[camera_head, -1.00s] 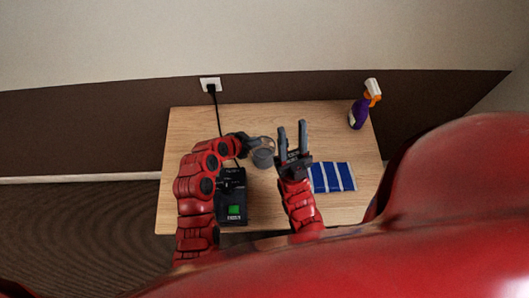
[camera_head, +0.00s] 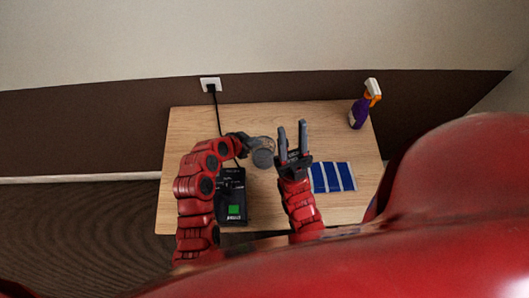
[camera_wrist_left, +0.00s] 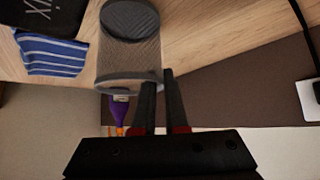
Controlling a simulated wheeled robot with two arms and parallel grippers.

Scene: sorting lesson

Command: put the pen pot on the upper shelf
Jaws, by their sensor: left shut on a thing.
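The pen pot (camera_head: 263,154) is a grey see-through mesh cup over the back middle of the table. In the left wrist view the pot (camera_wrist_left: 128,50) shows its dark round base and its rim toward the fingers. My left gripper (camera_head: 246,141) is shut on the pot's rim side; its fingers (camera_wrist_left: 160,88) meet the rim in the left wrist view. I cannot tell whether the pot is clear of the table. My right gripper (camera_head: 293,138) is open and empty, just right of the pot, fingers pointing to the back. No upper shelf is seen.
A black device (camera_head: 231,205) with a green screen lies at the table's (camera_head: 187,125) front left. A blue striped cloth (camera_head: 333,177) lies to the right. A purple spray bottle (camera_head: 358,113) stands at the back right. A cable runs from a wall socket (camera_head: 210,84).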

